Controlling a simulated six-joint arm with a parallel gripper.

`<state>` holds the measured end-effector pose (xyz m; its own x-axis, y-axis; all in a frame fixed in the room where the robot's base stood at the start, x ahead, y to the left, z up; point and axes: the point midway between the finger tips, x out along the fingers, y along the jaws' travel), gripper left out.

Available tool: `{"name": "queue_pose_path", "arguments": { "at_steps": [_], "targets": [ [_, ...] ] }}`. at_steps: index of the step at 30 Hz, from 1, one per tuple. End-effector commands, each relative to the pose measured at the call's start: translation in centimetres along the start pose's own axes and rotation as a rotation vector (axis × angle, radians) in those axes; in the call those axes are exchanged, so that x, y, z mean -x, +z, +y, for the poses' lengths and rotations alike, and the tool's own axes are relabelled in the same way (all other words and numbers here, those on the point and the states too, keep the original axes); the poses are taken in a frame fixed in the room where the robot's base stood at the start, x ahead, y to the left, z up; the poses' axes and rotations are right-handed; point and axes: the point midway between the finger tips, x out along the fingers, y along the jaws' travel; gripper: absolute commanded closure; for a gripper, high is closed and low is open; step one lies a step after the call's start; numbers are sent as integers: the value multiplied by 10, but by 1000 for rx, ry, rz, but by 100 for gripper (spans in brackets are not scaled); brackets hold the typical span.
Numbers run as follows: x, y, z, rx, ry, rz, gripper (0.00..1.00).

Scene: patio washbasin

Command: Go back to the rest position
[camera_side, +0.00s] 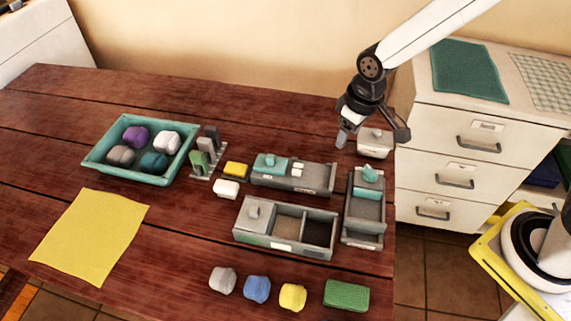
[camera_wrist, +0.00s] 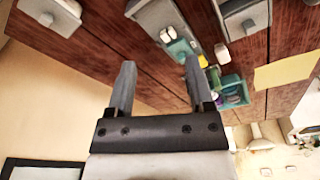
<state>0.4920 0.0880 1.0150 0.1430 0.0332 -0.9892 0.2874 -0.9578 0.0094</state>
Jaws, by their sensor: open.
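The gripper is tilted, and the wrist view looks across the table toward the teal tray (camera_wrist: 233,90). I cannot tell from these views whether a fingertip touches the grey box.
A grey box with a teal lid (camera_side: 364,230), a grey divided box (camera_side: 286,250) and another grey box (camera_side: 292,186) stand on the table's right part. A teal tray (camera_side: 100,172) holds several balled cloths. A yellow cloth (camera_side: 92,235) lies left. White drawers (camera_side: 480,150) stand right.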

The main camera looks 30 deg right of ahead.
Motion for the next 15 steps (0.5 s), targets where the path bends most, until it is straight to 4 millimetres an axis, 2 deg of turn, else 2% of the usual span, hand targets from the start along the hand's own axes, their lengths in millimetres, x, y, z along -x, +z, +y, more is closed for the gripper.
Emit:
{"name": "queue_pose_path", "arguments": {
  "at_steps": [1,6,12,15],
  "targets": [
    [7,12,10,-37,5,11,32],
    [22,53,35,-141,21,42,32],
    [33,96,51,-240,37,69,32],
    [35,109,54,-270,42,78,32]
  ]
}}
